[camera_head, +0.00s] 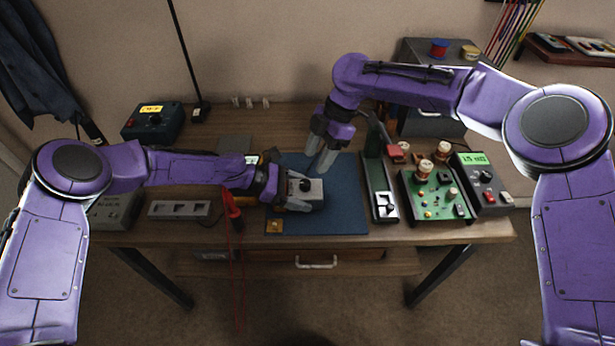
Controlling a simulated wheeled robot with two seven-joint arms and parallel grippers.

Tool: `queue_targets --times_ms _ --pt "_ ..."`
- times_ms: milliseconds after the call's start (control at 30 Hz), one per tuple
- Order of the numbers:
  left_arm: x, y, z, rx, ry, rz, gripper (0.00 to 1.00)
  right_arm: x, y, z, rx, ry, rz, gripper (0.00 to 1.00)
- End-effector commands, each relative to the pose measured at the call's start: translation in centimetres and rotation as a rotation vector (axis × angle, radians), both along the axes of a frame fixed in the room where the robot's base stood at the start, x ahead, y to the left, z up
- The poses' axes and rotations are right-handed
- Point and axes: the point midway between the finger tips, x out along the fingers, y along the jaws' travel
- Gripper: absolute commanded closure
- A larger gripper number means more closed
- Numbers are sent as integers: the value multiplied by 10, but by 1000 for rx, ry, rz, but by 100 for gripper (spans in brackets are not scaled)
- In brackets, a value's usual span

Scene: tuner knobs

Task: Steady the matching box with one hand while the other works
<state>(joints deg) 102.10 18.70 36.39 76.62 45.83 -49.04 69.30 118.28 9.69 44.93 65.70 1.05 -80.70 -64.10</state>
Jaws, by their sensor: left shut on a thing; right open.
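The matching box (313,191) is a small grey box with a dark knob (305,185) on its top. It stands on the blue mat (340,213) near the middle of the table. My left gripper (298,195) comes from the left and is shut on the box, with fingers along its near and far sides. My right gripper (322,158) points down above the far part of the mat, behind and slightly right of the box. It is open and empty, apart from the box and its knob.
A green circuit board (435,193) with reels, a black meter (480,180) with a green display and a long dark stand (380,185) are right of the mat. Red leads (232,210) hang over the front edge. A grey socket strip (179,208) lies left. The mat's right half is clear.

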Motion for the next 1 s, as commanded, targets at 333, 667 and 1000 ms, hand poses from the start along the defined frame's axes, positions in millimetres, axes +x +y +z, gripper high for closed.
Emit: queue_targets --times_ms 333,667,1000 --pt "-1 -1 -1 0 1 -3 38 -11 23 -64 -1 1 -4 46" --pt "-1 0 -1 1 1 -3 38 -12 26 -71 -1 -1 -4 46" --pt "-1 0 -1 1 1 -2 38 -12 26 -71 -1 -1 -7 100"
